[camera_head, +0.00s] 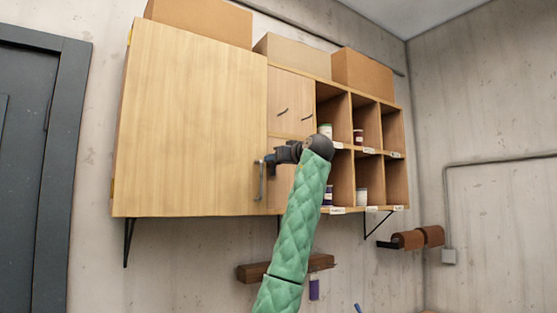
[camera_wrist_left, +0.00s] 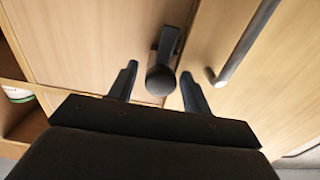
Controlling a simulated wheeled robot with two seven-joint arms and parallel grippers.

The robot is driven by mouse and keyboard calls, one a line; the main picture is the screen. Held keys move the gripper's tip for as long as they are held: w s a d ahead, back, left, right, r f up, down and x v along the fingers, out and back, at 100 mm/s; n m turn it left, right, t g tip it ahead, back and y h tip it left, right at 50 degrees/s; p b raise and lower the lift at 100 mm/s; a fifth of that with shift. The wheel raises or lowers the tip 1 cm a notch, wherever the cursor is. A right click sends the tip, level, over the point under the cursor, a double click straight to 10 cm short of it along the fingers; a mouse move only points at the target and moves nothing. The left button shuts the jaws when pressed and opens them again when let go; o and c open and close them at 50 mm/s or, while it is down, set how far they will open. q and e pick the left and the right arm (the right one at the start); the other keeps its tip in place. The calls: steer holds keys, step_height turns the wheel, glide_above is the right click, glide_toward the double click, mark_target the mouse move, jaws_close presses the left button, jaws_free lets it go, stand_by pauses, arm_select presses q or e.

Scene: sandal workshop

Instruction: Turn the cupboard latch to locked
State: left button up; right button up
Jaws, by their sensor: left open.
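The cupboard (camera_head: 190,120) is pale wood and hangs on the wall, its big door shut with a metal bar handle (camera_head: 261,182) near the right edge. The handle also shows in the wrist view (camera_wrist_left: 244,45). The dark latch (camera_wrist_left: 162,68) has a rounded end facing the wrist camera and a short arm running up in that view. My left gripper (camera_head: 269,158) is at the door's right edge and hides the latch in the head view. In the wrist view its fingers (camera_wrist_left: 159,74) are open, one on each side of the latch; contact cannot be told. My right gripper is not in view.
Open cubbies (camera_head: 361,150) with small jars lie right of the door, below cardboard boxes (camera_head: 362,72) on top. The bar handle is close beside one finger. A wooden wall rack (camera_head: 252,272) and brown rolls (camera_head: 409,240) are below. A dark door (camera_head: 28,160) stands at left.

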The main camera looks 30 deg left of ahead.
arm_select(q)
steer(key=c, duration=0.9)
